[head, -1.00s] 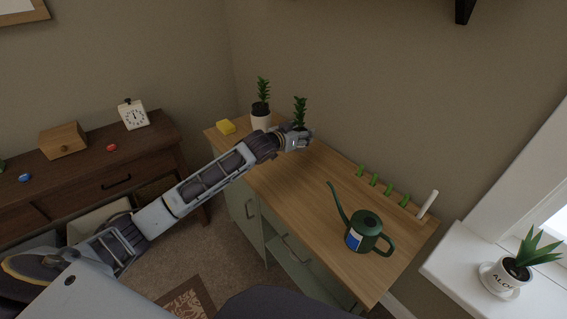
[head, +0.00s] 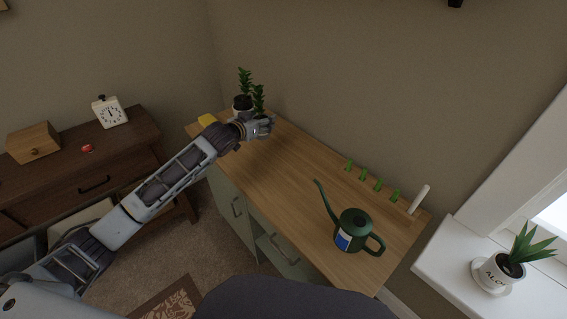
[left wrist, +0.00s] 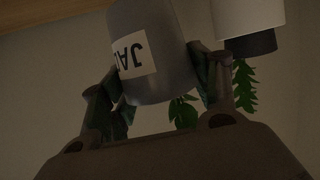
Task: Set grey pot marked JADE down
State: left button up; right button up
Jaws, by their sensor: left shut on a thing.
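The grey pot (left wrist: 155,50) hangs between the fingers of my left gripper (left wrist: 158,62) in the left wrist view, which shows it upside down. Its white label (left wrist: 134,55) reads "JA", the rest out of sight, and green leaves (left wrist: 182,112) show below. In the head view my left gripper (head: 266,127) is shut on this pot at the far end of the cabinet top (head: 290,175). Its plant (head: 258,98) rises behind the gripper, which hides most of the pot. I cannot tell whether the pot's base touches the wood.
A white pot with a similar plant (head: 243,103) stands close beside the held pot. A yellow block (head: 207,119) lies at the far left corner. The middle is clear.

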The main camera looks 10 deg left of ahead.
aim_at(264, 157)
pick_arm(q)
jog(key=shift+f, duration=0.35)
notch_tip(264, 157, down, 3)
jog(key=shift+b, duration=0.3)
jog(key=shift+f, duration=0.65)
pick_arm(e)
jog(key=shift+w+a+r, duration=0.15)
jog(key=shift+w+a, duration=0.1)
jog(key=shift+w, duration=0.25)
jog(key=shift+w+a+r, duration=0.1)
jog(key=shift+w+a, duration=0.15)
jog(key=shift+w, duration=0.2)
jog(key=shift+s, duration=0.1)
pick_arm(q)
jog(key=shift+f, duration=0.4)
notch_tip(264, 157, down, 3)
jog(key=shift+b, duration=0.4)
jog(key=shift+f, duration=0.55)
pick_arm(e)
jog(key=shift+w+a+r, duration=0.1)
jog(key=shift+w+a, duration=0.2)
jog(key=shift+w, duration=0.05)
